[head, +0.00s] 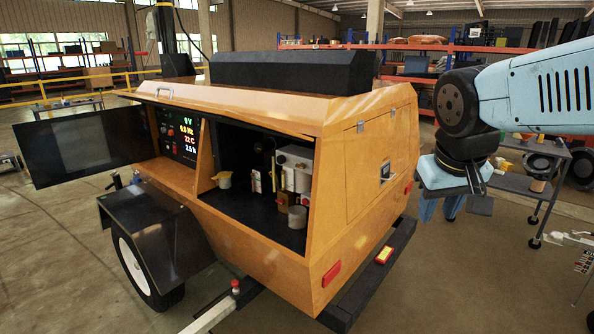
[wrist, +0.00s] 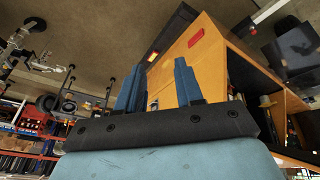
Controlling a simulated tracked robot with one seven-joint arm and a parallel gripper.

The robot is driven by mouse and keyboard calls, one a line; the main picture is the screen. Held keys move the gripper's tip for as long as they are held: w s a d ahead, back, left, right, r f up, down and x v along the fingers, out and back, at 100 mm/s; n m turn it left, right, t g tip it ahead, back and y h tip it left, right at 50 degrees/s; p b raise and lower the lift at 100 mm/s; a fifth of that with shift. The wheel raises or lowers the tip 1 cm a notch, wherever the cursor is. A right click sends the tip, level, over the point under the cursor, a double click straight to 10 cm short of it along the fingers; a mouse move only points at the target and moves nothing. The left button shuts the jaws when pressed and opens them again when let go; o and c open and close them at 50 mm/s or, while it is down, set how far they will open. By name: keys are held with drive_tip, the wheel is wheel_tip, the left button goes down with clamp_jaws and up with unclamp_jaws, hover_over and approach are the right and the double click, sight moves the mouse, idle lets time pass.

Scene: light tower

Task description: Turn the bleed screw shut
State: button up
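The orange light tower trailer (head: 365,150) stands in the middle of the head view with its side compartment open. Inside the compartment are a pale box-like unit (head: 296,160), upright brass-coloured parts (head: 256,181), a yellow cup (head: 224,180) and a grey cylinder (head: 297,217). I cannot pick out the bleed screw; it is too small or hidden. My gripper (head: 439,213) hangs to the right of the trailer, outside the compartment, with its blue fingers pointing down. The wrist view shows the gripper (wrist: 157,75) with its fingers apart and nothing between them, and the orange trailer (wrist: 205,62) beyond.
A lit control panel (head: 182,136) and an open black door (head: 82,148) are left of the compartment. A black bumper (head: 372,275) and a wheel (head: 142,265) stick out low. A grey cart (head: 530,180) stands at the right.

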drive_tip(key=w+a+f+n+g+h, duration=0.2)
drive_tip(key=w+h, duration=0.3)
drive_tip(key=w, duration=0.7)
drive_tip(key=n+t+h, duration=0.5)
drive_tip(key=n+t, duration=0.3)
drive_tip(key=t, duration=0.4)
approach(299, 167)
drive_tip(key=x, duration=0.8)
drive_tip(key=shift+d, duration=0.1)
